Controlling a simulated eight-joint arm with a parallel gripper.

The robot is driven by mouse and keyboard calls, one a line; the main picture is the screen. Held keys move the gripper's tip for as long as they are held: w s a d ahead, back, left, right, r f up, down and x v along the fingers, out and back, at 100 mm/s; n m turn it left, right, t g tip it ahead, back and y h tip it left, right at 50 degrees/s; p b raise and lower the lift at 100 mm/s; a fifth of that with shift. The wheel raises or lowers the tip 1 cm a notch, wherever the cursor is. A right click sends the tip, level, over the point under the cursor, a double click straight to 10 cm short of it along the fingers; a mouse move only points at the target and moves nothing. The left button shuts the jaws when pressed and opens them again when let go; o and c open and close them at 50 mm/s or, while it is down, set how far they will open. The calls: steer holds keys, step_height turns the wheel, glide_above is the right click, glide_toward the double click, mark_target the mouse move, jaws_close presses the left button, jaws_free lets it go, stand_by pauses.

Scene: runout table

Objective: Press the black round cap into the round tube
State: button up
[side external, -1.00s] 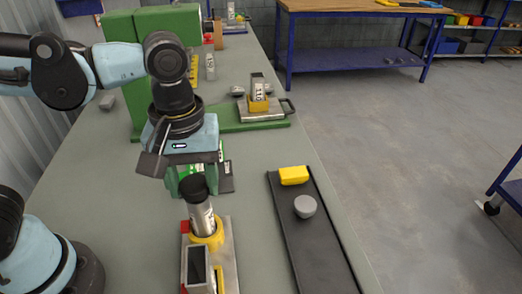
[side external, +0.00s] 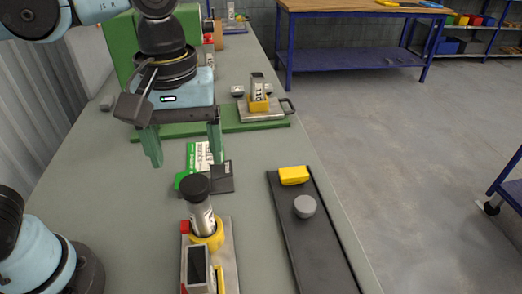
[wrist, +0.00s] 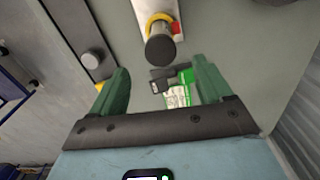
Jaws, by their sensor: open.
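The black round cap (side external: 195,186) sits on the upper end of the grey round tube (side external: 202,219). How deep it sits cannot be told. The tube stands in a yellow ring holder (side external: 208,240) on a metal plate (side external: 226,262). My gripper (side external: 185,161) is open and empty, above and behind the cap, apart from it.
A green-and-white labelled card and black block (side external: 220,178) lie behind the tube. A dark tray (side external: 315,245) at right holds a yellow block (side external: 294,175) and a grey knob (side external: 305,206). A square-looking open socket (side external: 197,265) stands in front of the tube.

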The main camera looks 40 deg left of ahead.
mark_target(194, 183)
step_height(194, 183, up, 6)
steer(key=shift+f, duration=0.25)
steer(key=shift+f, duration=0.35)
steer(key=c, duration=0.4)
step_height(194, 183, down, 2)
steer(key=shift+f+n, duration=0.1)
steer(key=shift+n, duration=0.8)
steer(key=c, duration=0.5)
steer(key=shift+a+f+n, duration=0.1)
steer(key=shift+f+n, duration=0.2)
steer(key=shift+f, duration=0.3)
steer(key=c, duration=0.4)
steer(key=shift+f, duration=0.3)
jaws_close()
steer(key=shift+f, duration=2.45)
